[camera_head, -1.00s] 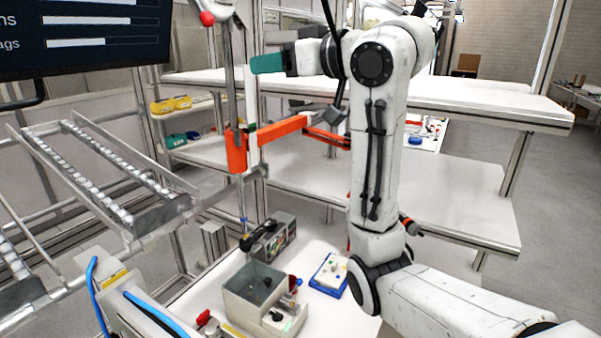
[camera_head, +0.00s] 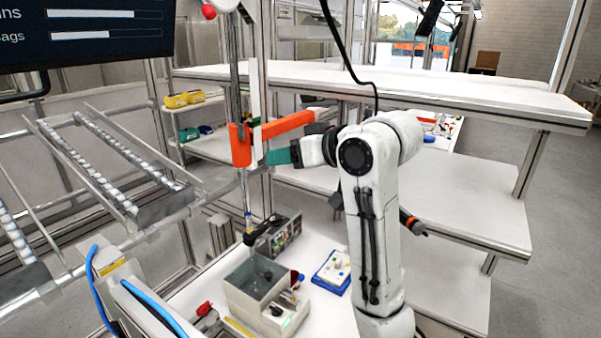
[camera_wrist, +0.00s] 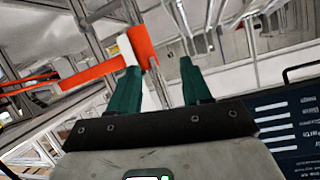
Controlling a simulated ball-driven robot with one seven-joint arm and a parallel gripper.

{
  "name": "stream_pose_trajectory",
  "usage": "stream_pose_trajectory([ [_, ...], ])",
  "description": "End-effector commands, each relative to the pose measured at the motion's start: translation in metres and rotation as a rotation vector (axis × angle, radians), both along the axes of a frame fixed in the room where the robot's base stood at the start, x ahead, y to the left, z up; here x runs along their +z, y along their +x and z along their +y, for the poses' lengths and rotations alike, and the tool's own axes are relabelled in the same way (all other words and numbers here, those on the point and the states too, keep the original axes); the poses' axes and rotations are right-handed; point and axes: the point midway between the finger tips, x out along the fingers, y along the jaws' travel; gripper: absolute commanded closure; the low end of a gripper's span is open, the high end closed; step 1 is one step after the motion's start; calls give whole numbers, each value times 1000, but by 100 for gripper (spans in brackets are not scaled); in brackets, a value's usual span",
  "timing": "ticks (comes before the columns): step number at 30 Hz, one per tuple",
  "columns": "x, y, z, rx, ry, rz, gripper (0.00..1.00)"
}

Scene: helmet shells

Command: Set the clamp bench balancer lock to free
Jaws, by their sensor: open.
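The orange balancer bracket (camera_head: 240,146) sits around a grey vertical pole (camera_head: 235,85), with an orange arm (camera_head: 289,124) reaching right. A white upright strip (camera_head: 255,100) stands beside the pole. My gripper (camera_head: 268,157) has teal fingers and is level with the bracket, just to its right and under the orange arm. In the wrist view my gripper (camera_wrist: 158,66) is open, with nothing held between the fingers. The orange bracket (camera_wrist: 142,46) and white strip (camera_wrist: 126,48) show beyond the left finger. I cannot make out the lock or its setting.
Below is a white bench with a grey open box (camera_head: 255,281), a blue tray (camera_head: 332,272) and a dark device (camera_head: 275,236). White shelves (camera_head: 400,92) stand behind my arm. A roller rack (camera_head: 105,165) is at left. A red ball (camera_head: 208,11) hangs high near the pole.

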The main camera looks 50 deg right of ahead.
Motion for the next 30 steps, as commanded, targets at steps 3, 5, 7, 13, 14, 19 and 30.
stream_pose_trajectory([
  [3,-17,0,5,-1,12,26,52],
  [5,-23,0,6,0,15,35,52],
  [7,-27,0,8,0,18,43,52],
  [13,-33,0,10,0,22,52,52],
  [14,-33,0,10,0,22,52,52],
  [19,-33,0,9,0,21,52,52],
  [30,-18,0,2,3,26,31,87],
])
